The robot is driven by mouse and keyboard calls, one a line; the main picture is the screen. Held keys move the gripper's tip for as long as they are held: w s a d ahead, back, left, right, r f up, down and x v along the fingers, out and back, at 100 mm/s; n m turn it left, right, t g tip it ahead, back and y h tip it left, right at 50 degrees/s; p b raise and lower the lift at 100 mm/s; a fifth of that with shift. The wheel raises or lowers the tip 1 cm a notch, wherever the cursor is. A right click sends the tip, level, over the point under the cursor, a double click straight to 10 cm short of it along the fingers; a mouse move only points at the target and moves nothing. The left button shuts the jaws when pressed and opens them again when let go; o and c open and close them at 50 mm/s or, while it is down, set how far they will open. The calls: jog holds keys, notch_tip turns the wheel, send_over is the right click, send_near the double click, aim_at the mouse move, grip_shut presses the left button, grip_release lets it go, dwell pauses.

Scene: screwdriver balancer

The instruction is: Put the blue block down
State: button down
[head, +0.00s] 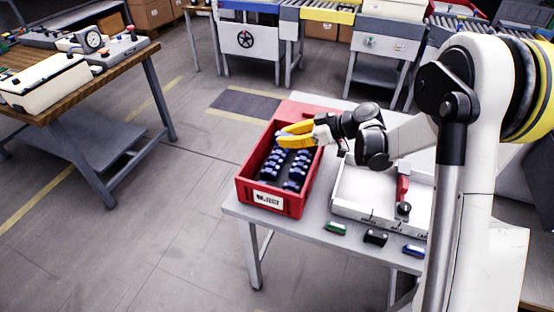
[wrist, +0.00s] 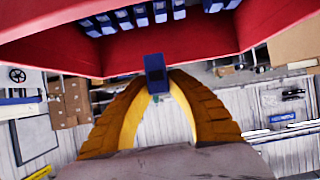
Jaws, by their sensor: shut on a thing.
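My gripper (head: 282,135) has yellow fingers and reaches in from the right over the far part of the red bin (head: 272,201). In the wrist view the finger tips (wrist: 155,82) close on a small dark blue block (wrist: 154,66). The block shows against the red bin wall (wrist: 200,40) in that view; I cannot tell whether it touches the wall. In the head view I cannot make out the held block. The bin has a white label reading "REJECT" and holds several blue pieces (head: 272,165) in rows.
The bin stands on a grey table (head: 318,218). A white tray (head: 345,205) with a red-handled tool (head: 402,188) lies to its right. Green (head: 335,228), black (head: 375,237) and blue (head: 414,251) pieces lie along the front edge. A wooden bench (head: 130,62) stands at left.

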jog(key=shift+s+a+f+b, duration=0.15)
jog(key=shift+a+f+b, duration=0.3)
jog(key=shift+f, duration=0.5)
jog(key=shift+s+a+f+b, duration=0.15)
jog(key=shift+a+f+b, duration=0.3)
jog(key=shift+f, duration=0.5)
jog(key=shift+s+a+f+b, duration=0.15)
jog(key=shift+a+f+b, duration=0.3)
jog(key=shift+f, duration=0.5)
jog(key=shift+f+b, duration=0.5)
jog(key=shift+f, duration=0.1)
jog(key=c, duration=1.4)
grip_release()
jog(key=shift+o, duration=0.2)
